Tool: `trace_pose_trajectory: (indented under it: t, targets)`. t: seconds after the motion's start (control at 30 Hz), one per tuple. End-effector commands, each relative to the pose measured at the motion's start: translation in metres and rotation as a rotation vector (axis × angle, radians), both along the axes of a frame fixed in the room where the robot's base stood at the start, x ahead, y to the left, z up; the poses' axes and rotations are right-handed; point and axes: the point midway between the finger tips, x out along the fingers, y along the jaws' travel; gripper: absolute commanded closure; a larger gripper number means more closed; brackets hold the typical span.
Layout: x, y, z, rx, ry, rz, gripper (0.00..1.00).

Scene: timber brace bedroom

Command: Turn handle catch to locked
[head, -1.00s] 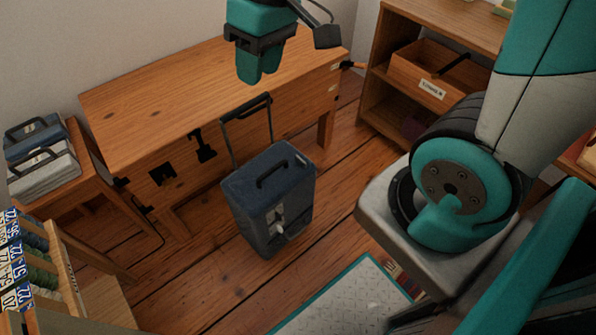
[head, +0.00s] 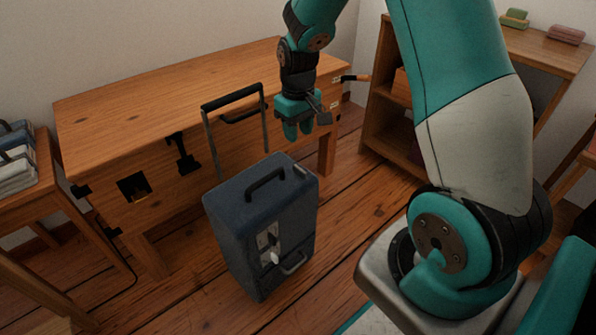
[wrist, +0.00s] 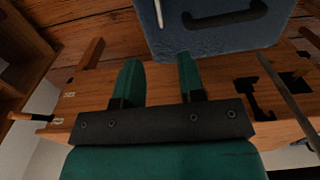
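A dark blue suitcase (head: 240,218) stands upright on the floor, its telescopic handle (head: 235,102) pulled up and a black carry grip (head: 267,184) on top. A pale plate with a light lever (head: 271,248) is on its front face; a small grey piece (head: 300,171) sits at the top's right edge. Which one is the handle catch, and its setting, I cannot tell. My gripper (head: 297,130) points down behind and above the suitcase's right side, apart from it. In the wrist view my gripper (wrist: 158,75) has its fingers apart and empty, with the suitcase top (wrist: 205,35) beyond them.
A wooden bench (head: 150,100) with black fittings stands behind the suitcase. A shelf unit (head: 378,110) is at the back right. A stool with folded cloths (head: 15,172) is at the left. Floor (head: 330,235) is clear right of the suitcase.

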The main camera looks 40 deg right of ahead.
Motion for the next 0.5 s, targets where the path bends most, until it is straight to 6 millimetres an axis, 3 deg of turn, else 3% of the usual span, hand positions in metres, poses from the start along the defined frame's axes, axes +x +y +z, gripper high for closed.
trace_pose_trajectory:
  t: [0.03, 0.2, 0.5]
  targets:
    - [-0.001, 0.000, -0.018, 0.001, 0.004, 0.000, 0.64]
    - [-0.001, 0.001, -0.057, 0.001, 0.004, 0.001, 0.64]
    - [0.000, 0.001, -0.106, 0.001, 0.001, 0.001, 0.64]
